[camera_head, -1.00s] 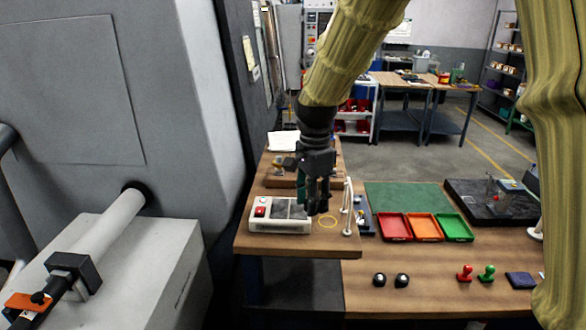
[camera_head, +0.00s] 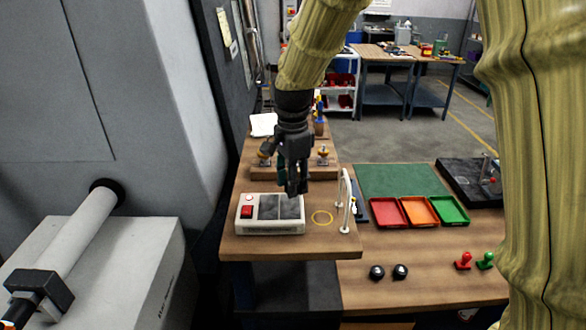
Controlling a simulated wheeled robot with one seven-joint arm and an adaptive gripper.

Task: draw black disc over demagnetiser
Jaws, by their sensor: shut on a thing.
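The demagnetiser (camera_head: 247,226) is a pale box with a dark top plate and a red switch, at the front left of the wooden bench. My gripper (camera_head: 293,192) points down above the right part of its dark plate. Its fingers are shut on the black disc, which is hard to tell apart from the dark fingers and plate. I cannot tell whether the disc touches the plate.
Red (camera_head: 388,213), orange (camera_head: 420,211) and green (camera_head: 450,210) trays lie further right. A wooden rack (camera_head: 296,172) is behind.

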